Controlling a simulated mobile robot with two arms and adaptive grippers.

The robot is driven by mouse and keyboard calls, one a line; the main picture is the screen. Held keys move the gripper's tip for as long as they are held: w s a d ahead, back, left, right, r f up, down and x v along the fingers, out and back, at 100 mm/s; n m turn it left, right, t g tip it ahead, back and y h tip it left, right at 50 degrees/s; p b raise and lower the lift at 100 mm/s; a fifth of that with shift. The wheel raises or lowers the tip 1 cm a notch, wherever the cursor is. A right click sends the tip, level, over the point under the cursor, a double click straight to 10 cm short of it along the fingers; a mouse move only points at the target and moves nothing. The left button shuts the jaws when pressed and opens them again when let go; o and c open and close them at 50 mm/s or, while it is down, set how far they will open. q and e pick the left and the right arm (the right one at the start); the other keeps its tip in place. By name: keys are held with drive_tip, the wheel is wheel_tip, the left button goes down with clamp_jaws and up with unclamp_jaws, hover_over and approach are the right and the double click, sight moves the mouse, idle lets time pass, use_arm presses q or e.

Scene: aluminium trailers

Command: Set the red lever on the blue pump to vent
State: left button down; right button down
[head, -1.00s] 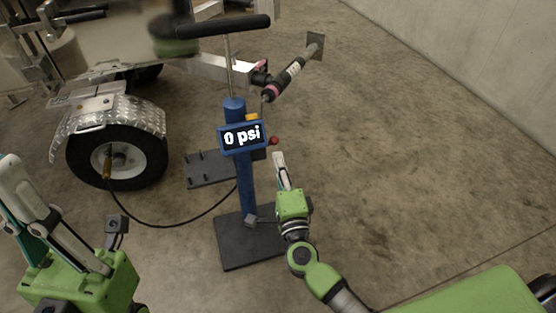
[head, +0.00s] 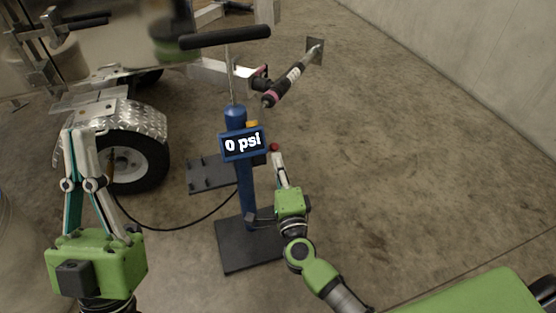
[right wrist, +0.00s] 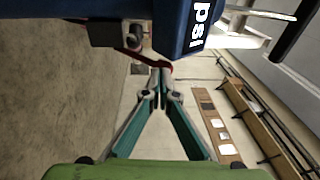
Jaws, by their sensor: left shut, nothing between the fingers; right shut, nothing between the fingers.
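The blue pump (head: 245,188) stands upright on a dark base plate, and its display (head: 243,143) reads "0 psi". The red lever's round knob (head: 274,147) shows just right of the display; the lever (right wrist: 150,62) also shows in the right wrist view, beside the blue housing. My right gripper (head: 278,158) is shut and empty, its tips right at the lever. In the right wrist view, its fingertips (right wrist: 159,74) meet just below the lever; I cannot tell whether they touch. My left gripper (head: 80,133) is shut and empty, in front of the trailer wheel.
The pump's black T-handle (head: 225,37) is above it. A black hose (head: 190,226) runs from the pump toward the trailer wheel (head: 143,165). The trailer jack (head: 290,80) extends behind the pump. Open concrete floor lies to the right, up to a wall (head: 480,50).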

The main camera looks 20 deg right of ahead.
drive_tip(key=w+r+p, duration=0.1)
drive_tip(key=p, duration=0.3)
drive_tip(key=shift+r, duration=0.15)
use_arm(q)
drive_tip(key=w+f+g+y, duration=0.2)
drive_tip(key=w+f+g, duration=0.2)
drive_tip(key=f, duration=0.4)
drive_tip(key=w+f+g+y, duration=0.2)
drive_tip(key=w+f+g, duration=0.3)
drive_tip(key=f, duration=0.3)
drive_tip(key=shift+d+g, duration=0.15)
drive_tip(key=shift+g, duration=0.35)
use_arm(e)
drive_tip(key=shift+s, duration=0.1)
